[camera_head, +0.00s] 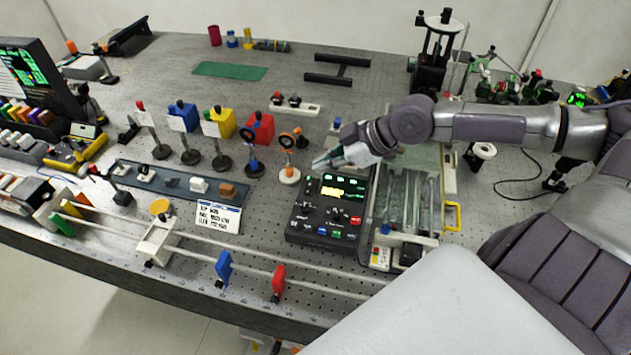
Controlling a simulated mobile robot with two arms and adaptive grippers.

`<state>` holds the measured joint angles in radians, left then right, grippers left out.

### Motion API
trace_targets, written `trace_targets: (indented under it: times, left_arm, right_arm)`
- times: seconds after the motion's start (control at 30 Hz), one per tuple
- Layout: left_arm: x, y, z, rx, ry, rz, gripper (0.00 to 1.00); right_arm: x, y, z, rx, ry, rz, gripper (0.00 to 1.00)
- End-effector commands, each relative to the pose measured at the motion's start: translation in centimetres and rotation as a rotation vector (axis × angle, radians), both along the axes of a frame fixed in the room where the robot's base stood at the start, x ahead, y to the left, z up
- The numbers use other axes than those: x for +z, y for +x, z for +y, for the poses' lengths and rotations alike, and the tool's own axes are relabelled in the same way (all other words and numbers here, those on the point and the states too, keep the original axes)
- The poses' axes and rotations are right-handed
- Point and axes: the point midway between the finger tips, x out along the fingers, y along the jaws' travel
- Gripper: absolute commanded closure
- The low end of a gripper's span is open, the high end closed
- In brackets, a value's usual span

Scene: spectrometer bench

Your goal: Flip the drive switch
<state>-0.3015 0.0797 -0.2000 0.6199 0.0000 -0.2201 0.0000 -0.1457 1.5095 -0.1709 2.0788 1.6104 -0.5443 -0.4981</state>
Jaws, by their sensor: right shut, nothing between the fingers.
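A black control box (318,228) with green and yellow displays, knobs and coloured buttons sits on the bench, right of centre. The drive switch is too small to tell apart from its other controls. My right gripper (320,162) is shut and empty. Its tips point left, above and behind the far edge of the control box in the picture, apart from the buttons. My left gripper is not in view.
A glass-topped rail unit (405,212) stands right of the control box. Round optics on posts (289,174) stand close to the gripper's left. A label card (218,216) and rails with a blue clamp (223,268) and a red clamp (278,281) lie in front. A green mat (230,71) lies behind.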

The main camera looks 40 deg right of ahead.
Motion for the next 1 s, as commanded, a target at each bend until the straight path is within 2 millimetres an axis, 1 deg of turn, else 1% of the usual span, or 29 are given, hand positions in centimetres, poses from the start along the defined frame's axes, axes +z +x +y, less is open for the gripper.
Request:
trace_targets:
  times: [0.03, 0.13, 0.2, 0.33, 0.43, 0.57, 1.0]
  left_arm:
    - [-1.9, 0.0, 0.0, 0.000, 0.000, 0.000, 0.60]
    - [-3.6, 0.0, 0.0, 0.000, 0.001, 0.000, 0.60]
    - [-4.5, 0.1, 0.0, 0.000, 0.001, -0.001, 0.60]
    - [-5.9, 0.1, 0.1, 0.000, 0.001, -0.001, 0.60]
    - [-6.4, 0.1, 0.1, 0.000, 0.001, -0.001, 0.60]
    - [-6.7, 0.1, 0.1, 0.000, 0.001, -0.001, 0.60]
    - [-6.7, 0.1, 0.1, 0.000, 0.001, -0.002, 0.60]
  right_arm:
    - [-0.7, 0.2, -0.2, 0.008, -0.013, -0.005, 1.00]
    - [-0.7, 0.1, -0.9, -0.002, -0.019, -0.002, 1.00]
    - [-0.6, -0.1, -1.7, -0.020, -0.023, 0.000, 1.00]
    - [-0.3, -0.5, -3.4, -0.064, -0.024, 0.001, 1.00]
    - [-0.1, -0.8, -4.4, -0.093, -0.022, 0.001, 1.00]
    - [0.1, -1.0, -5.0, -0.116, -0.018, 0.001, 1.00]
    - [0.0, -1.0, -5.0, -0.117, -0.015, 0.003, 1.00]
